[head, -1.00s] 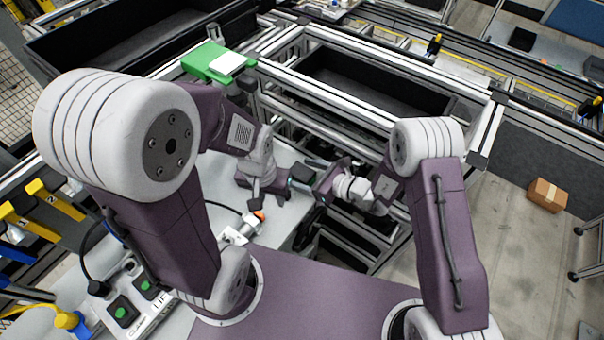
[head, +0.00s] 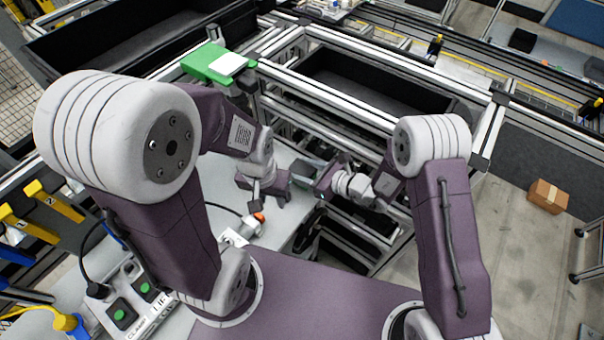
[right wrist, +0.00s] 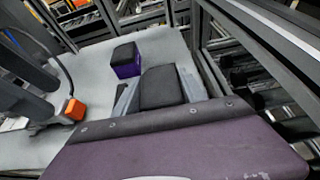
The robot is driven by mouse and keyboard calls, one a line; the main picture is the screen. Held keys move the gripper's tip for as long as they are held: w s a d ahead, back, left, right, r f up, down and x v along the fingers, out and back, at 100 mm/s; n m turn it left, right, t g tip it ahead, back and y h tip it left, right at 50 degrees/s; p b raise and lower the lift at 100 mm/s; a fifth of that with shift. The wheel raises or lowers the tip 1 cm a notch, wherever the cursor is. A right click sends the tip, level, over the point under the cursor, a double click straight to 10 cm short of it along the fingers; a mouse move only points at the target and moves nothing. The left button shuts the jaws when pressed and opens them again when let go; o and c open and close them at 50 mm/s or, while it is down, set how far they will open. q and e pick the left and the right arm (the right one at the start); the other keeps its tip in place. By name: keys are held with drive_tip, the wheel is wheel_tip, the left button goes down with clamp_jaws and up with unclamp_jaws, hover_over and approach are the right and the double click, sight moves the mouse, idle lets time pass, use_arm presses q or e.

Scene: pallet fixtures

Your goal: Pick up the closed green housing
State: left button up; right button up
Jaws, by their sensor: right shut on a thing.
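A green box-like housing (head: 207,60) with a white panel on top sits on the frame at the upper left of the head view. Both grippers are well below it in that view, apart from it. My right gripper (head: 307,172) points left above the grey table's right edge. In the right wrist view its grey fingers (right wrist: 158,92) are shut on a small dark block (right wrist: 161,86); I see no green on it.
A grey table (head: 283,219) lies below the grippers, with an orange-tipped connector (head: 243,228) on it. Aluminium rails surround a black bin (head: 370,84) behind. A box with green buttons (head: 130,300) stands at lower left.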

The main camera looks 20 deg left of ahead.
wheel_tip(320, 180, up, 2)
drive_tip(key=shift+r, duration=0.1)
drive_tip(key=s+d+r+b, duration=0.1)
drive_tip(key=d+r, duration=0.5)
drive_tip(key=d, duration=0.5)
drive_tip(key=shift+d+r, duration=0.3)
drive_tip(key=shift+r, duration=0.1)
